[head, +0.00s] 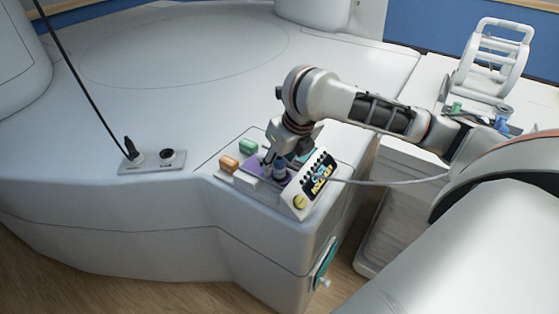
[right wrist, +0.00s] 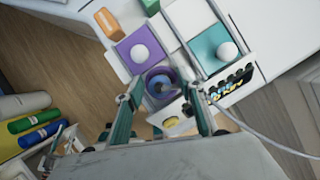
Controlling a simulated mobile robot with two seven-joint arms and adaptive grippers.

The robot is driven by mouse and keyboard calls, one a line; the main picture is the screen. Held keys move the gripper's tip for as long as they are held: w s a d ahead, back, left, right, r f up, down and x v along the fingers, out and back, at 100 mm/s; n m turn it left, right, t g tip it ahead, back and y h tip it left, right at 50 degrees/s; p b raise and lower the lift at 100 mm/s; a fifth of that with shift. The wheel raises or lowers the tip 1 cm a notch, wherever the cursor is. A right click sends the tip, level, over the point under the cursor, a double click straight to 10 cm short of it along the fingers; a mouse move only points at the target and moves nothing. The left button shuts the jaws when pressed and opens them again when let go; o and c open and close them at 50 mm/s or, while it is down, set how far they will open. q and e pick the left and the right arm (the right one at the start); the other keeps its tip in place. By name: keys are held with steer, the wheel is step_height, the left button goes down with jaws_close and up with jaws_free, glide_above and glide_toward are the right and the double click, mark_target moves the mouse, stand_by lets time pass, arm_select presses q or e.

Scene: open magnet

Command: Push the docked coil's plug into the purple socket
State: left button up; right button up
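The purple socket panel (head: 262,167) sits on the white housing's corner, and it also shows in the right wrist view (right wrist: 122,49). A round blue-grey plug (right wrist: 160,86) stands at the panel's near end, with a purple ring around it; it shows in the head view (head: 280,168). How deep it sits is unclear. My right gripper (head: 281,164) points down over it. In the right wrist view its fingers (right wrist: 162,99) are spread on either side of the plug, with visible gaps. The docked coil may be the white frame (head: 492,57) at the back right. My left gripper is out of view.
A teal panel (right wrist: 212,48), orange block (head: 228,163), green block (head: 247,146) and tilted display (head: 313,184) crowd the socket. A grey cable (head: 390,183) runs rightward. A black-cabled outlet plate (head: 150,169) lies left. The broad white top is mostly clear.

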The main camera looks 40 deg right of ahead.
steer(key=v, duration=1.2)
stand_by(0.6)
